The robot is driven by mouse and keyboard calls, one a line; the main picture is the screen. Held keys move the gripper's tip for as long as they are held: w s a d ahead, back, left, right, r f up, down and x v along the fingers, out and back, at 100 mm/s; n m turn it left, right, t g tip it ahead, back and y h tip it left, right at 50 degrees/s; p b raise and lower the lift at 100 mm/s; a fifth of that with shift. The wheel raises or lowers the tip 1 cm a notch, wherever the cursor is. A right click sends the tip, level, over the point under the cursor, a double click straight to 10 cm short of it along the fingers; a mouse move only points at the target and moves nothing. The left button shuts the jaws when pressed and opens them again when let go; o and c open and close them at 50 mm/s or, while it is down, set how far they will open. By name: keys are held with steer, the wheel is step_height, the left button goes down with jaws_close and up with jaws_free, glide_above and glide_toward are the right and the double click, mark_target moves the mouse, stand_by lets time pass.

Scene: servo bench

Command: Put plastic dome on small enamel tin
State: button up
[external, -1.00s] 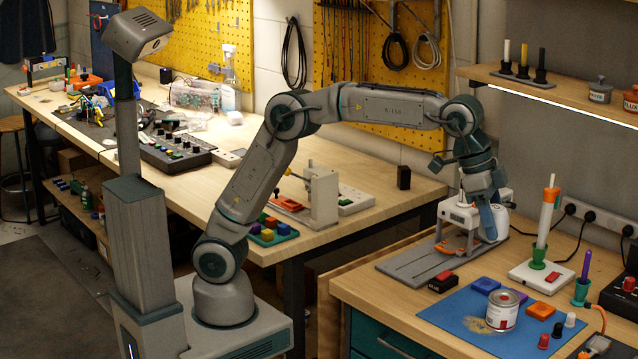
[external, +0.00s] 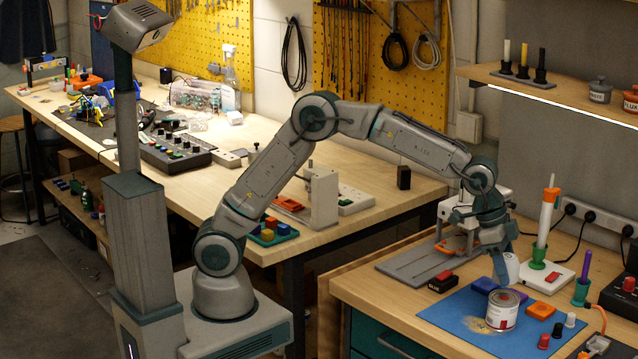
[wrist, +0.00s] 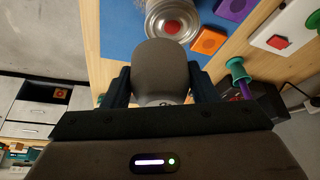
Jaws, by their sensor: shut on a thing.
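My gripper (wrist: 163,88) is shut on a smooth grey rounded piece, which I take to be the plastic dome (wrist: 160,62). In the external view the dome (external: 505,268) shows pale below the fingers, held above the bench and mat. The tin (external: 502,311), silver with a white and red label, stands upright on the blue mat, in front of and below the dome. The dome hides part of the mat there.
A white base with a red button (external: 552,277) and green cups with sticks stand behind and right. A grey slotted plate (external: 408,266) lies left.

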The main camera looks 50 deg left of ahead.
mark_target(505, 297)
steer(key=shift+w+a+f, duration=0.1)
steer(key=shift+w+f, duration=0.2)
steer(key=shift+w, duration=0.2)
steer(key=shift+w+f, duration=0.25)
steer(key=shift+w, duration=0.2)
steer(key=shift+f+p, duration=0.5)
steer(key=shift+f, duration=1.55)
steer(key=shift+f, duration=0.25)
steer(key=o, duration=1)
steer(key=shift+r, duration=0.1)
steer(key=shift+c, duration=0.2)
steer(key=shift+r, duration=0.15)
